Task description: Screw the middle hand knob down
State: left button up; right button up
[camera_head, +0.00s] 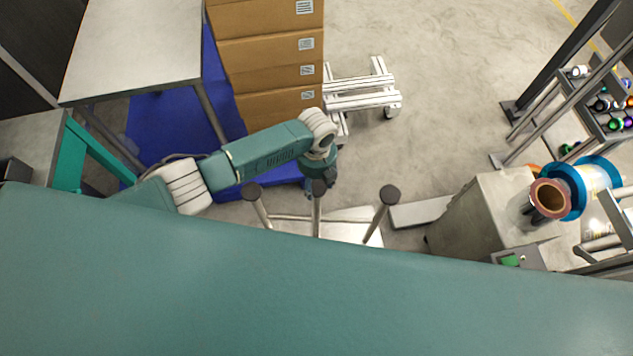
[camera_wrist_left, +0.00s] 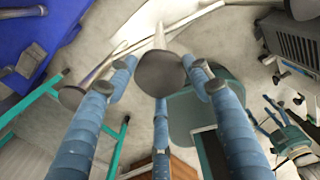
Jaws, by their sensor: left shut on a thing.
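Three dark round hand knobs stand on metal stems in a row in the head view. The middle hand knob (camera_head: 319,188) is between the left knob (camera_head: 252,191) and the right knob (camera_head: 389,195). My left gripper (camera_head: 319,178) reaches in from the left and is at the middle knob. In the left wrist view the dark face of the middle knob (camera_wrist_left: 163,73) sits between the blue-grey fingers of my left gripper (camera_wrist_left: 161,78), which is shut on it. The lower thread of the stem is hidden.
The left knob and right knob flank the gripper closely. A grey machine with a copper and blue reel (camera_head: 550,198) stands at the right. Stacked cardboard boxes (camera_head: 265,50), a white wheeled frame (camera_head: 362,92) and a table (camera_head: 140,45) stand behind. Open floor (camera_head: 450,90) lies between.

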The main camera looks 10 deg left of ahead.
aim_at(317, 186)
pick_arm(q)
jog(key=shift+w+d+r+m, duration=0.1)
jog(key=shift+w+r+m, duration=0.15)
jog(key=shift+r+m, duration=0.05)
dwell(0.4)
jog(key=o, duration=1)
jog(key=shift+o, duration=0.7)
jog(key=shift+s+f, duration=0.1)
jog(key=shift+s, duration=0.1)
notch_tip(317, 186, up, 12)
